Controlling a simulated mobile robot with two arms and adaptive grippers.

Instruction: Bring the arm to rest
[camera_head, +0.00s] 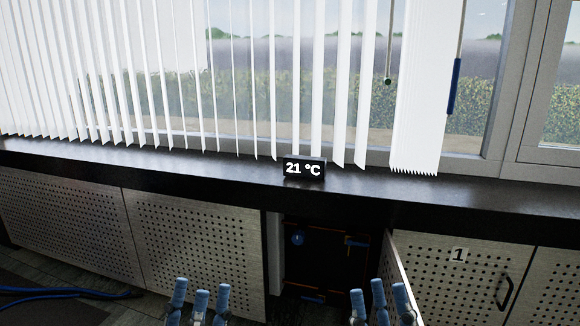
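My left gripper (202,299) is at the bottom edge, left of centre, with its blue-grey fingertips pointing up. My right gripper (379,299) is at the bottom edge, right of centre, in a like pose. The fingers of each stand apart, with nothing seen between them. Both arms and the gripper palms are below the picture.
A dark windowsill (230,178) carries a 21 °C display (304,169). Vertical blinds (130,70) hang above it. Below are perforated cabinet panels (195,245), a dark recess (315,260) with orange edges, and a panel marked 1 (440,280). A blue hose (60,292) lies left.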

